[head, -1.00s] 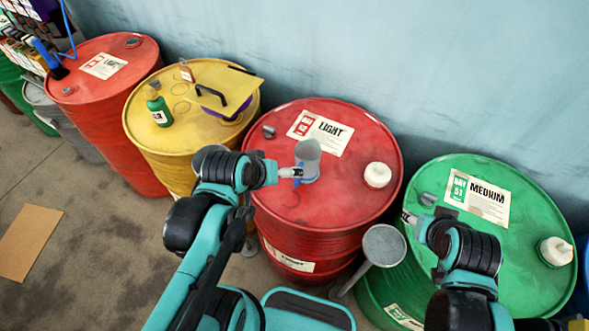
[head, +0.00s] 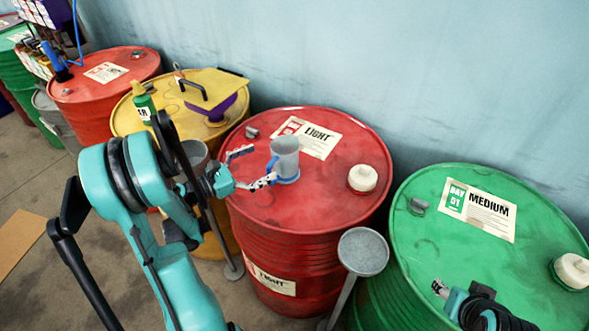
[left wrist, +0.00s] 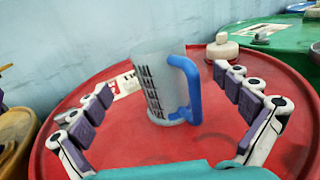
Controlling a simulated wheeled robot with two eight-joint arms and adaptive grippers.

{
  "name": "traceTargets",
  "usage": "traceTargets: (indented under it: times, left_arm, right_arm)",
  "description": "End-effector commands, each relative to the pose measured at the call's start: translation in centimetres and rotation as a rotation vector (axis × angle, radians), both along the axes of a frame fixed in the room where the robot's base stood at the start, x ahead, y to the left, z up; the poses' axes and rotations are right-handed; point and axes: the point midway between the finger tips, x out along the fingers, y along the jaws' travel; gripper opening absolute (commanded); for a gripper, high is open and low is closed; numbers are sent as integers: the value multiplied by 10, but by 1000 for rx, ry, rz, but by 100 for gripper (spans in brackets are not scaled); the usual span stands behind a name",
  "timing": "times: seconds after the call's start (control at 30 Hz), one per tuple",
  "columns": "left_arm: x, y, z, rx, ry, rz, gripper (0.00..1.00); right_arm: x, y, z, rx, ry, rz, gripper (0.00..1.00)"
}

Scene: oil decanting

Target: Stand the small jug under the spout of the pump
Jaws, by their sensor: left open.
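The small jug (head: 287,156) is grey with measuring marks and a blue handle, and stands upright on the red LIGHT drum. My left gripper (head: 251,168) is open and empty at the jug's left side. In the left wrist view the jug (left wrist: 157,88) stands ahead between the spread fingers, its handle turned toward the right finger, with visible gaps on both sides. A blue pump (head: 58,65) with a blue hose stands on the far-left red drum; its spout cannot be made out. My right gripper (head: 440,288) shows only partly at the lower right.
The LIGHT drum (head: 270,205) also carries a white-capped bung (head: 362,179). A yellow drum (head: 125,118) with a green bottle (head: 144,104) and tools stands left, the green MEDIUM drum (head: 425,245) right. A grey round-topped stand (head: 363,250) rises between drums.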

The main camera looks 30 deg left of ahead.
Motion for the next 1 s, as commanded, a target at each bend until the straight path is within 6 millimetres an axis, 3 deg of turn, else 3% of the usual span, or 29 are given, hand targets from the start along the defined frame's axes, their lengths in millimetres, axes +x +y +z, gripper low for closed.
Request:
traceTargets:
  times: [0.53,0.87,1.0]
  left_arm:
    - [60,-33,5,-9,-1,-2,100]
    - [67,-36,7,-9,-1,1,100]
    - [67,-36,7,-9,-1,1,63]
  right_arm:
    - [0,0,-21,0,0,0,47]
    - [0,0,-21,0,0,0,47]
    - [0,0,-21,0,0,0,47]
